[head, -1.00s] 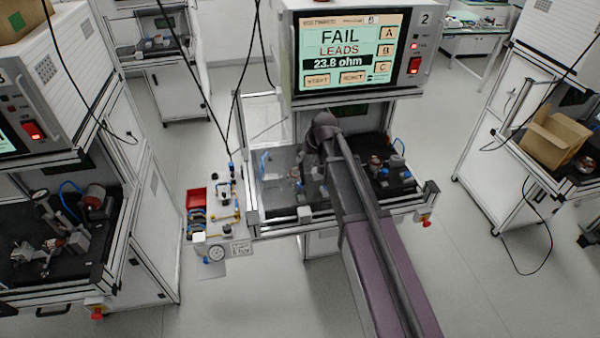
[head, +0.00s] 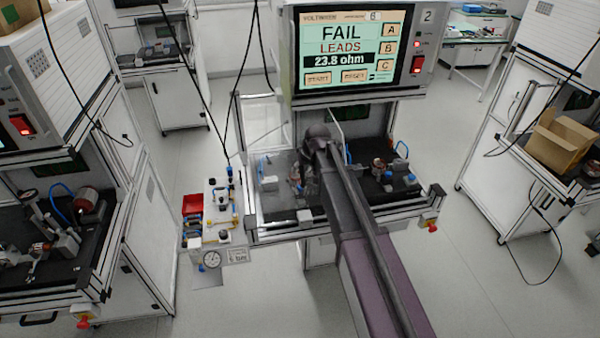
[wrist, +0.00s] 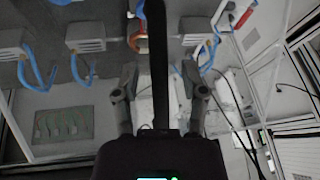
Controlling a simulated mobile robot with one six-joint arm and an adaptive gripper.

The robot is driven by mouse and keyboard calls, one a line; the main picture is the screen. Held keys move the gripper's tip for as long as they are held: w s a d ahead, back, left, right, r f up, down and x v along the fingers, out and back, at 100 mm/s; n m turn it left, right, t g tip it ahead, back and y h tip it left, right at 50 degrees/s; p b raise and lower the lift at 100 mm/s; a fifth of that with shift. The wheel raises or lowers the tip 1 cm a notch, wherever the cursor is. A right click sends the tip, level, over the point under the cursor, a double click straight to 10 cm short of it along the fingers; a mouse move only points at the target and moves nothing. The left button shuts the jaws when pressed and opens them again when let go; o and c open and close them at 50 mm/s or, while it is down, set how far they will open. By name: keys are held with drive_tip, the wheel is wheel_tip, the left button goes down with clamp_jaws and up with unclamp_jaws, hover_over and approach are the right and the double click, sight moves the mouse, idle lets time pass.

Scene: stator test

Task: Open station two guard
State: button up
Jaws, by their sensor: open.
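Station two (head: 428,58) stands ahead in the head view, its screen (head: 350,50) reading FAIL LEADS, 23.8 ohm. A clear, hazy panel, which looks like its guard (head: 277,170), covers the left part of the bench; how far it is open I cannot tell. My arm reaches in over the middle of the bench and hides part of it. My gripper (wrist: 161,90) is open in the wrist view. A dark upright bar (wrist: 158,60) runs between its fingers, apart from both; I cannot tell whether it belongs to the guard.
Other stations stand left and right, one with a cardboard box (head: 556,140). Black cables hang at the left. Floor in front is clear.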

drive_tip(key=shift+f, duration=0.15)
clamp_jaws()
drive_tip(key=shift+a, duration=0.2)
drive_tip(key=shift+d, duration=0.15)
